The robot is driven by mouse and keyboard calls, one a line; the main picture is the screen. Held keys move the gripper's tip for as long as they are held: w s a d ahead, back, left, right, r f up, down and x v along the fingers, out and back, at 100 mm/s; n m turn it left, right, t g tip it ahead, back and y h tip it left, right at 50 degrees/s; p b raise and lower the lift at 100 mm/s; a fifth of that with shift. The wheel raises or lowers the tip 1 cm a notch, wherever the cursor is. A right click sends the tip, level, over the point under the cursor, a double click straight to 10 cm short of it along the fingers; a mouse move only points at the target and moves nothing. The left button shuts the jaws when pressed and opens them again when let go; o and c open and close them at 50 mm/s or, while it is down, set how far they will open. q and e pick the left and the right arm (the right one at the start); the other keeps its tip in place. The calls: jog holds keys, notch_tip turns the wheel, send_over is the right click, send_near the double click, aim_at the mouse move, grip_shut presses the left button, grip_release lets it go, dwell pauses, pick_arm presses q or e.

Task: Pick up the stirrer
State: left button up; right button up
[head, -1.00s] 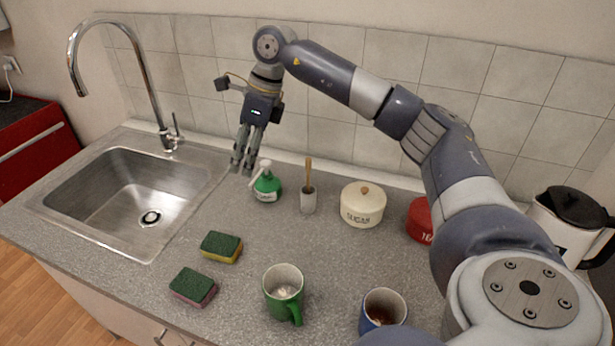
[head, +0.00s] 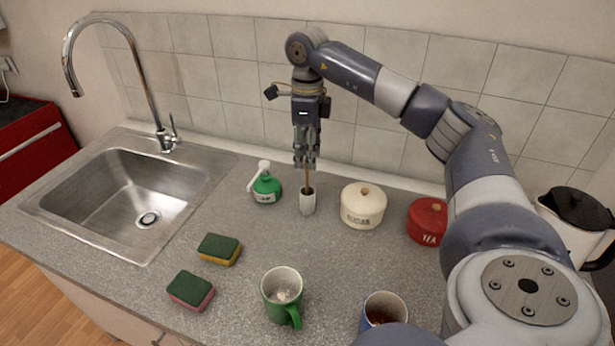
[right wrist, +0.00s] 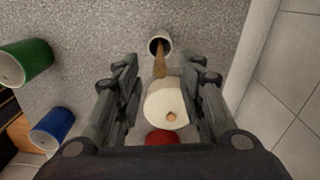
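The stirrer (head: 308,180) is a thin wooden stick. It stands upright in a small white holder (head: 307,203) near the back of the counter. In the head view my right gripper (head: 306,160) points down right above the holder, with its fingertips around the stirrer's upper end. In the right wrist view the fingers (right wrist: 164,88) are apart, and the stirrer (right wrist: 160,66) shows between them, not visibly clamped. Its lower end is hidden inside the holder (right wrist: 159,43). My left gripper is not in view.
A green soap bottle (head: 266,188) stands left of the holder, a cream sugar pot (head: 362,207) and a red tea tin (head: 428,222) right. Two sponges (head: 219,249) (head: 191,290), a green mug (head: 283,292) and a blue mug (head: 383,312) are in front. The sink (head: 130,205) is left.

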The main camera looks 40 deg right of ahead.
aim_at(307, 186)
jog(key=shift+f, duration=1.6)
grip_shut()
